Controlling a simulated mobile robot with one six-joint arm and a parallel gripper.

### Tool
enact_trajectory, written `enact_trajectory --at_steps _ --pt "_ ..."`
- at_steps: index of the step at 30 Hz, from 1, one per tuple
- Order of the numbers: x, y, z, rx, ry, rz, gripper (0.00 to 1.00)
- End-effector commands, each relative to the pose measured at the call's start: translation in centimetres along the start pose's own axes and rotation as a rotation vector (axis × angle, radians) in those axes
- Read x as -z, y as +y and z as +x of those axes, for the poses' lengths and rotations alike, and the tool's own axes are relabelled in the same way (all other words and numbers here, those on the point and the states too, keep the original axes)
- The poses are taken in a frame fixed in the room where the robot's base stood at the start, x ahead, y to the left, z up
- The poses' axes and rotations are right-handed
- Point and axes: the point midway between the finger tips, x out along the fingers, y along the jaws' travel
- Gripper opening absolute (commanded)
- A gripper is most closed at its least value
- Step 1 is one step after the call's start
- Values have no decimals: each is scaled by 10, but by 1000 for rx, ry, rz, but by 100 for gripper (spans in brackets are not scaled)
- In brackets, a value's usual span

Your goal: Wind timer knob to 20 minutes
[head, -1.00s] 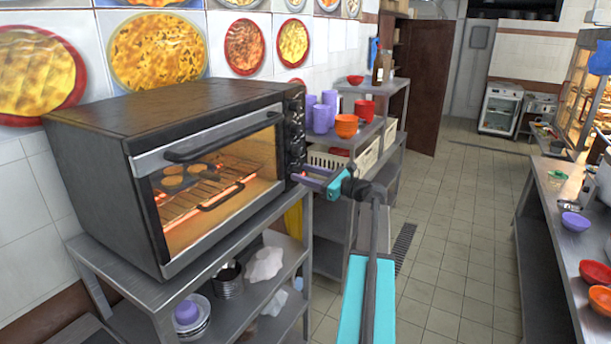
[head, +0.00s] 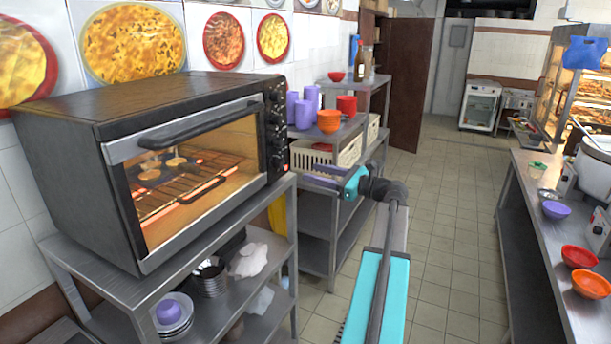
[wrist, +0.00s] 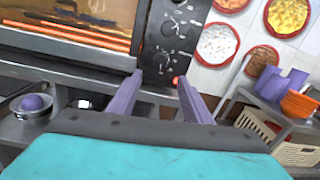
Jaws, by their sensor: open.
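The toaster oven (head: 70,170) stands on a metal shelf unit at the left, lit inside, with round items on its rack. Its control panel (head: 276,130) with several dark knobs runs down the right edge of the front. In the wrist view the panel (wrist: 172,45) shows white dial markings; I cannot tell which knob is the timer or where it points. My gripper (head: 325,178) is open and empty, to the right of the panel and apart from it. In the wrist view its two purple fingers (wrist: 158,98) point toward the panel's lower end, near a small red light (wrist: 175,81).
A metal shelf (head: 330,142) behind my gripper holds purple cups (head: 303,112), orange bowls (head: 329,121) and white baskets (head: 312,158). The lower oven shelf (head: 185,298) holds pots and bowls. The tiled floor (head: 440,200) is clear, with a counter (head: 535,215) at the right.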

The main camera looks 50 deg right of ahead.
Motion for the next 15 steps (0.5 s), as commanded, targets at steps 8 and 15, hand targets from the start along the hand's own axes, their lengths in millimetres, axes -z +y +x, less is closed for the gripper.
enact_trajectory --at_steps 8,15 --pt "1 0 -27 0 0 0 45" --pt "0 0 -30 -1 0 0 45"
